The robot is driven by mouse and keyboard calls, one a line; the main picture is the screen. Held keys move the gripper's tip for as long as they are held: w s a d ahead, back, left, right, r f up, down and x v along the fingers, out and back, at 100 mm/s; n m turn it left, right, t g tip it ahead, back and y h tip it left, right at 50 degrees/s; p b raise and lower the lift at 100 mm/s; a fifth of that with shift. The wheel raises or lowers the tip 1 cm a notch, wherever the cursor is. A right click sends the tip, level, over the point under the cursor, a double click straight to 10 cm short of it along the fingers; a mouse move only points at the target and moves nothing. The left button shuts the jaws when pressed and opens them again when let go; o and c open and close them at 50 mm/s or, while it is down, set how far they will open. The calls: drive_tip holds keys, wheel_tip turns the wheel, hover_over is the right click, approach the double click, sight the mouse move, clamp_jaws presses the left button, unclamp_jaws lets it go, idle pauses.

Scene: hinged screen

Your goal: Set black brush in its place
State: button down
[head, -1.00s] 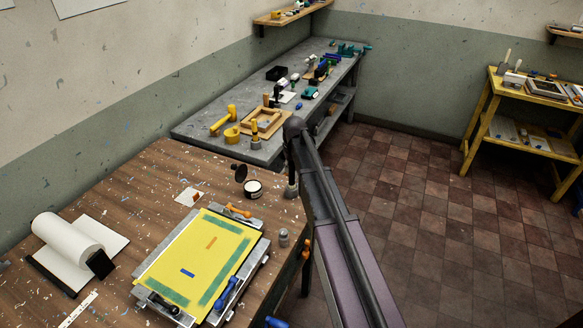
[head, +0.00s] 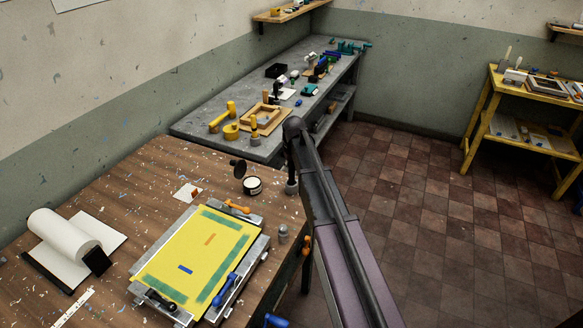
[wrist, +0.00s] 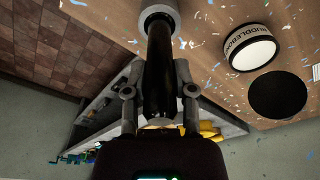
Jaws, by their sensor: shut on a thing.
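The black brush (wrist: 158,55) is between the two fingers of my gripper (wrist: 160,85) in the wrist view, and the gripper is shut on it. Its far end meets a round grey piece (wrist: 158,14); I cannot tell whether this is a holder around the brush or part of the brush. In the head view the grey piece (head: 291,189) is at the right edge of the wooden table, just below my gripper. My arm hides most of the gripper there.
Left of the gripper are a labelled jar (head: 252,186) and a black disc (head: 238,168). The yellow screen (head: 200,258) in its frame lies nearer on the table (head: 135,190). A small grey container (head: 283,233) stands beside it. A grey bench (head: 190,130) with tools is behind.

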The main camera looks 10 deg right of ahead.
drive_tip(key=shift+f, duration=0.15)
drive_tip(key=shift+c, duration=1.8)
unclamp_jaws()
wheel_tip(320, 180, up, 10)
drive_tip(key=p, duration=0.9)
drive_tip(key=shift+f, duration=0.25)
drive_tip(key=shift+s, duration=0.1)
drive_tip(key=s+f+m+b, duration=0.1)
drive_tip(key=s+f+b, duration=0.1)
drive_tip(key=s, duration=1.2)
drive_tip(key=s+f+g+b, duration=0.1)
drive_tip(key=s+f+b, duration=0.2)
drive_tip(key=s, duration=1.2)
drive_tip(key=shift+d+f+m+g, duration=0.3)
drive_tip(key=shift+f+m, duration=0.1)
drive_tip(key=shift+f, duration=0.05)
